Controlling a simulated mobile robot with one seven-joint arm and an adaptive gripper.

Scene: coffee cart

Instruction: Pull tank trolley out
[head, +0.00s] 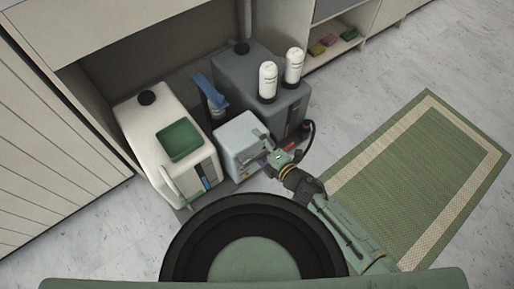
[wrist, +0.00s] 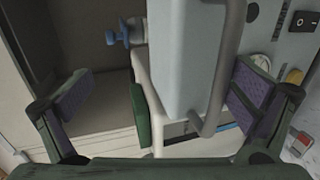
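A cluster of units stands in the open cabinet bay. It has a white tank (head: 150,122) with a green tray (head: 180,140) on top, a small light-grey box (head: 235,134) in the middle and a dark grey unit (head: 262,68). My gripper (head: 265,143) is at the light-grey box's right front. In the wrist view my gripper (wrist: 165,95) is open, its fingers wide on both sides of a pale box (wrist: 182,60) and a grey bar handle (wrist: 224,75). Contact is not clear.
Two white cartridges (head: 267,80) stand on the dark grey unit. A green rug (head: 420,175) lies on the floor to the right. Cabinet panels (head: 55,130) bound the left; the floor (head: 370,95) at right is clear.

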